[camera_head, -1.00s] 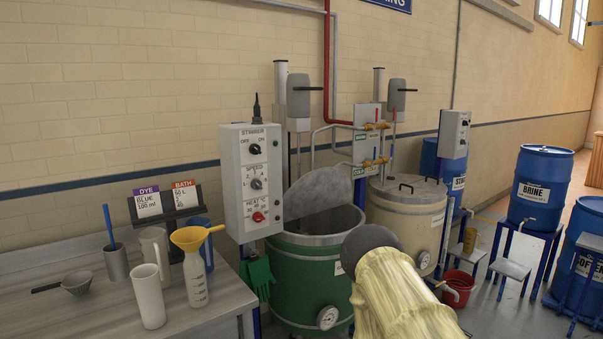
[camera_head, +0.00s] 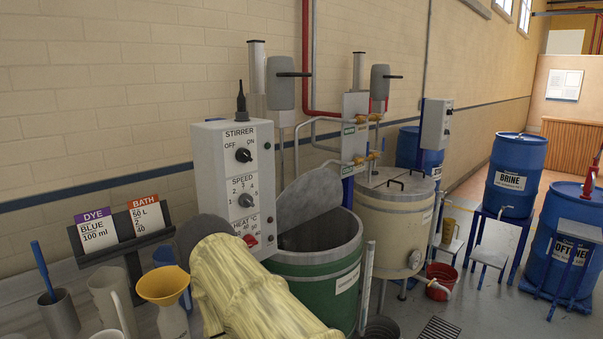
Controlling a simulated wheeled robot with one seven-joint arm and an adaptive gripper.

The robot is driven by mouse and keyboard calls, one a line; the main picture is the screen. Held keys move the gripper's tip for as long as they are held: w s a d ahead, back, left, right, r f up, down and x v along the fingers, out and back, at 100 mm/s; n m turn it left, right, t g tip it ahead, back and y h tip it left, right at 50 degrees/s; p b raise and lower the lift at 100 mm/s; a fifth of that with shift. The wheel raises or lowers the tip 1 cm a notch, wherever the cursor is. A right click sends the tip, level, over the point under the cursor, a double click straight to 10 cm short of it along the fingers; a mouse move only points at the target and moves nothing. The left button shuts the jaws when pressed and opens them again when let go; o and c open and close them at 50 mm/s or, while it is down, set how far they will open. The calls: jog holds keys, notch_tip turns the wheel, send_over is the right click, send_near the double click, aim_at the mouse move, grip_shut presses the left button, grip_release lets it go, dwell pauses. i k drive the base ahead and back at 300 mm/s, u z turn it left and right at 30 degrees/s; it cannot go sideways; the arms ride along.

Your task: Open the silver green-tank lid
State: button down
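The green tank (camera_head: 322,292) stands on the floor in the middle, partly covered by my arm in front. Its silver-grey lid (camera_head: 318,197) shows as a rounded plate standing steeply tilted at the tank's left and back rim. The tank's dark inside shows beside it. My arm, a yellowish sleeve with a dark rounded end, crosses the lower left foreground. No gripper fingers show, so I cannot see whether they hold anything.
A stirrer control box (camera_head: 236,185) stands close to the tank's left. A cream tank (camera_head: 393,215) with a closed lid is on the right. A bench with a yellow funnel (camera_head: 164,285) and jugs is lower left. A red bucket (camera_head: 439,280) and blue barrels stand farther right.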

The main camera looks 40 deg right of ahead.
aim_at(318, 191)
jog(key=z, duration=0.5)
jog(key=i, duration=0.85)
jog(key=z, duration=0.7)
